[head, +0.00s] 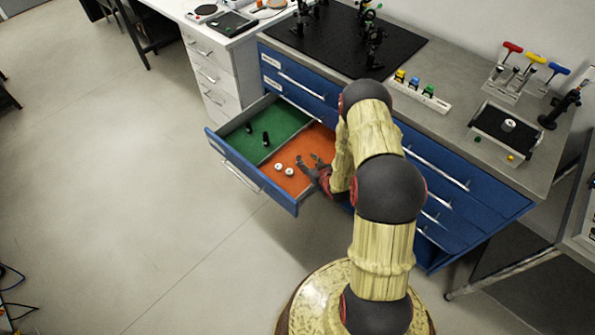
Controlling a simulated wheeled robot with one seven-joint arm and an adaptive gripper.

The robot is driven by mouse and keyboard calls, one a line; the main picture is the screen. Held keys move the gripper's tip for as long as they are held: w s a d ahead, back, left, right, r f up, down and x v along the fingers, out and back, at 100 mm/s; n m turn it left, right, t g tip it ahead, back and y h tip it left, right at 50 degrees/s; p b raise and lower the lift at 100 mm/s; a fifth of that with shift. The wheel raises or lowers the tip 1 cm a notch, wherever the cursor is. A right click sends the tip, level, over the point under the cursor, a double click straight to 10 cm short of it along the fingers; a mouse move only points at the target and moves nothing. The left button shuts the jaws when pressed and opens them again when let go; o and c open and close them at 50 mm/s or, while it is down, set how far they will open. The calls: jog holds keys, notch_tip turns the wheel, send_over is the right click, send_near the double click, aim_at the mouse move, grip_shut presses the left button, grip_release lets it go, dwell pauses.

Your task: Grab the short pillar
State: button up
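An open blue drawer (240,172) has a green section at the back left and an orange section at the front right. Two small whitish stubby pieces (284,169) stand close together on the orange floor; I cannot tell for certain that they are short pillars. Two dark upright posts (265,139) are in the green section. My gripper (307,159) is over the orange section, just right of the whitish pieces and apart from them in the picture. Its fingers look spread, with nothing visible between them. My arm hides the drawer's right end.
The blue cabinet's worktop (452,128) carries a black breadboard (340,38) with optics, a rack of coloured parts (418,90), coloured-handled tools (524,62) and a dark tray (505,128). A white drawer unit (208,72) stands left. The floor at left is largely clear.

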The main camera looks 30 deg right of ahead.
jog(key=shift+s+a+f, duration=0.3)
jog(key=shift+s+f, duration=0.25)
jog(key=shift+f, duration=0.3)
jog(key=b+x, duration=0.1)
jog(key=x, duration=0.1)
jog(key=b+x, duration=0.1)
jog(key=x, duration=0.2)
jog(key=b+x, duration=0.1)
jog(key=x, duration=0.1)
jog(key=shift+w+a, duration=0.3)
jog(key=shift+a, duration=0.05)
jog(key=shift+r, duration=0.1)
jog(key=shift+c, duration=0.5)
jog(key=c, duration=0.7)
grip_shut()
